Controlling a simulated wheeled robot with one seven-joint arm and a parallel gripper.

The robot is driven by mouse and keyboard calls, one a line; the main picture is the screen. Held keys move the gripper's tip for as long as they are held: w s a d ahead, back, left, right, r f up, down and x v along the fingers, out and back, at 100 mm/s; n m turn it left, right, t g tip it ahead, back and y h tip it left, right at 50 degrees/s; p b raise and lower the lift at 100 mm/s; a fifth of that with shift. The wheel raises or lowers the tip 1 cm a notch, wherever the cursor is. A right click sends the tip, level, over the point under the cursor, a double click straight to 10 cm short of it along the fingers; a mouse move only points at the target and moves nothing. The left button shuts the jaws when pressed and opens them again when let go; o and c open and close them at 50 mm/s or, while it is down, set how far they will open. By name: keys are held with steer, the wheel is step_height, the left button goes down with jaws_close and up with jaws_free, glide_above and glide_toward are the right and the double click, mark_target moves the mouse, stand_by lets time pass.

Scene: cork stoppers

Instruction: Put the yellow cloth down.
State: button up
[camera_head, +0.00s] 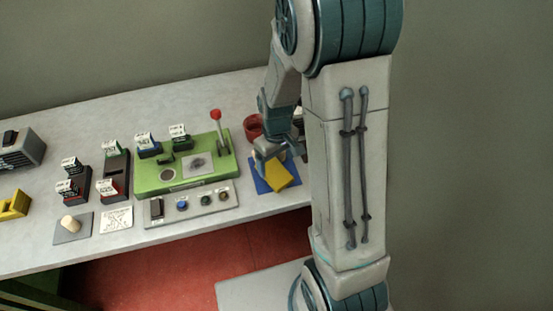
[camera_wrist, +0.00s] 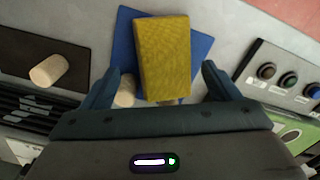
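The yellow cloth (camera_wrist: 163,55), a flat block-like pad, lies over the blue mat (camera_wrist: 124,40). In the head view the cloth (camera_head: 281,177) sits on the blue mat (camera_head: 262,187) at the table's right part. My gripper (camera_wrist: 160,80) is open, its fingers spread to either side of the cloth with a gap on each side. In the head view my gripper (camera_head: 268,153) is just behind the cloth. A cork stopper (camera_wrist: 125,91) shows beside the cloth's near left corner, close to the left finger. Part of another pale thing shows under the cloth's near edge.
Another cork (camera_wrist: 48,70) lies on a dark mat at left in the wrist view. A button panel (camera_head: 190,204) and a green machine with a red-knobbed lever (camera_head: 216,115) stand left of the mat. A red cup (camera_head: 253,126) is behind. A cork (camera_head: 70,224) stands on a grey pad.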

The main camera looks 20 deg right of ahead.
mark_target(277, 169)
steer(key=shift+r, duration=0.1)
steer(key=shift+r+p, duration=0.6)
steer(key=shift+p, duration=0.05)
step_height(277, 169, up, 12)
steer(key=b, duration=0.1)
steer(key=s+r+m+t, duration=0.3)
steer(key=s+r, duration=0.3)
steer(key=s, duration=0.8)
steer(key=shift+s+r+m+t, duration=0.2)
steer(key=shift+s+m+t, duration=0.1)
steer(key=shift+m, duration=0.5)
steer(key=shift+o, duration=0.5)
steer(key=shift+w, duration=0.1)
